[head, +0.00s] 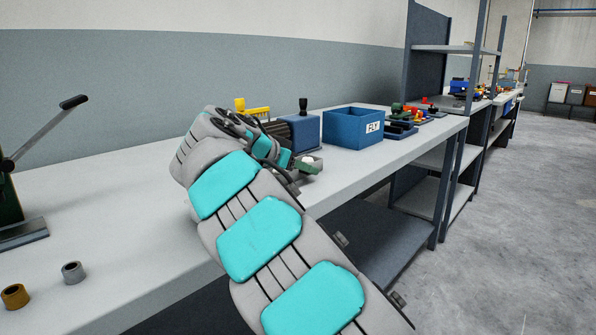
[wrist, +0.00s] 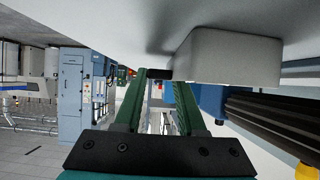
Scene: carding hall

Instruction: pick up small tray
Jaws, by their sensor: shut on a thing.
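My gripper (wrist: 160,82) shows in the wrist view with its two green fingers reaching forward. A small dark piece (wrist: 158,74) sits between the fingertips, and the jaws are closed on it. I take it for an edge of the small tray; its full shape does not show. In the head view my gripper (head: 306,165) is low over the front edge of the grey workbench (head: 130,190), mostly hidden by my own arm. A pale bit shows at the fingers there, too small to make out.
A pale grey block (wrist: 225,55) is close beside the fingers in the wrist view. A blue bin (head: 345,128) labelled FLY and a dark ribbed roller device (head: 283,131) stand on the bench behind. Two small rings (head: 72,272) lie at the front left. The aisle floor (head: 500,200) is clear.

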